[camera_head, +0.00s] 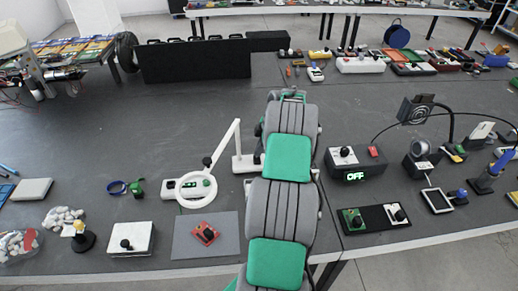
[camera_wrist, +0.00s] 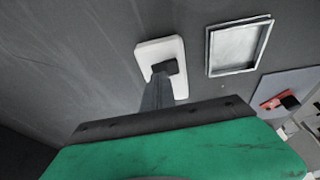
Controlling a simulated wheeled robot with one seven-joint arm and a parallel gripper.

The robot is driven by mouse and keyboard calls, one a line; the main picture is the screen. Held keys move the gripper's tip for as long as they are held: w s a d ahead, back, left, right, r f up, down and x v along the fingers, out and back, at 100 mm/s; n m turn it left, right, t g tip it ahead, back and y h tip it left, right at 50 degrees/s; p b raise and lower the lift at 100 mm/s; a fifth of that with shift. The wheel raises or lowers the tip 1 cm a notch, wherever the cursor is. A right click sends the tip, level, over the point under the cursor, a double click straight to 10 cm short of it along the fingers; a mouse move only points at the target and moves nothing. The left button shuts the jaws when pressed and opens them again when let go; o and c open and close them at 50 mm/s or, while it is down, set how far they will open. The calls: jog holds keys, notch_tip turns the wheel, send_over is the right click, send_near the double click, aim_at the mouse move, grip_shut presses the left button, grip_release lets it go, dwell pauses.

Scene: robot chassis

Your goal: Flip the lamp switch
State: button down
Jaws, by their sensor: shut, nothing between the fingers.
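The lamp (camera_head: 197,189), a white ring on a jointed white arm, stands left of my arm in the head view. Its base is partly hidden by my arm. My gripper's tip cannot be made out in the head view.
A grey mat (camera_head: 186,248) with a red block (camera_head: 205,234) lies left of my arm. A white-rimmed square (camera_wrist: 211,53) is near the fingertips.

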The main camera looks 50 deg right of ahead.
jog(key=shift+f, duration=0.1)
jog(key=b, duration=0.1)
jog(key=f+b, duration=0.1)
jog(key=shift+w+d+f+b, duration=0.1)
jog(key=shift+w+f+b, duration=0.1)
jog(key=shift+f+b, duration=0.1)
jog(key=shift+w+d+b, duration=0.15)
jog(key=shift+b, duration=0.3)
jog(key=shift+r+p, duration=0.35)
jog(key=shift+p, duration=0.05)
